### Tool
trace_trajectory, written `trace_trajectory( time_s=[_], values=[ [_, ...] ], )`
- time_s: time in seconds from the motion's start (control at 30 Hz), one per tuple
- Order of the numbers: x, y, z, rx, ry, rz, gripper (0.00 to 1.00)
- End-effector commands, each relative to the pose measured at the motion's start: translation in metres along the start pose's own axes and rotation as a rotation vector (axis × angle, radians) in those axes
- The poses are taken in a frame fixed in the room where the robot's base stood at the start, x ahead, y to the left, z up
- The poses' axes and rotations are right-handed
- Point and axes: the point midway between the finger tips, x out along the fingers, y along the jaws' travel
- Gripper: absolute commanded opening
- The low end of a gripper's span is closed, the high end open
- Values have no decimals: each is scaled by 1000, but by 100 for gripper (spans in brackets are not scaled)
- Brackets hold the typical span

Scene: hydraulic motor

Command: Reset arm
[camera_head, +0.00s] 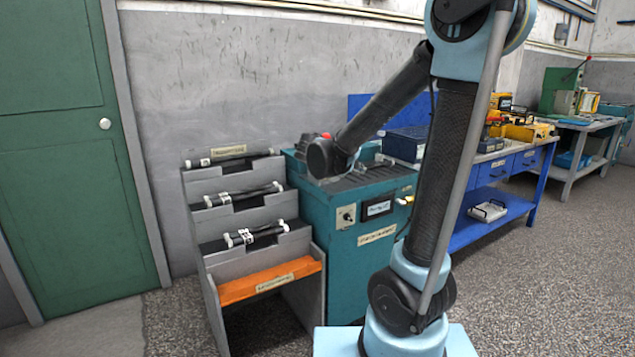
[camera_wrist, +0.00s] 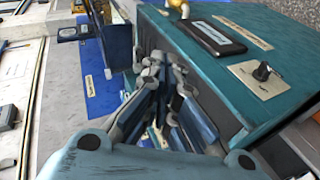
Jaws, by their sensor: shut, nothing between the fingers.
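My gripper (camera_wrist: 158,68) shows in the wrist view with its grey linked fingers drawn together and nothing visible between them. It is beside the teal cabinet (camera_wrist: 185,45), whose dark display and knob panel show at the right; I cannot tell whether they touch. In the head view my arm rises at the right and bends down to the left, its dark end over the top of the teal cabinet (camera_head: 328,227). My gripper cannot be made out clearly there.
A grey stepped rack (camera_head: 215,265) left of the cabinet holds black cylinders (camera_head: 256,235) with white bands and has an orange bottom shelf (camera_head: 270,280). A blue workbench (camera_head: 525,165) with tools stands right of the cabinet. A green door (camera_head: 70,150) is at the left.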

Motion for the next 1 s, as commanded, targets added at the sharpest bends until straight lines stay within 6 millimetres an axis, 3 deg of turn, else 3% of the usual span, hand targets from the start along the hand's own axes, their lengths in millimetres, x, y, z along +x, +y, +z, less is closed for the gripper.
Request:
trace_trajectory(
  time_s=[0.1,0.5,0.8,1.0],
  values=[
    [7,0,45,34,-64,-88,0],
    [-4,-31,172,178,-234,-391,0],
    [-36,-74,245,317,-324,-615,0],
    [-63,-108,280,423,-363,-759,0]
  ],
)
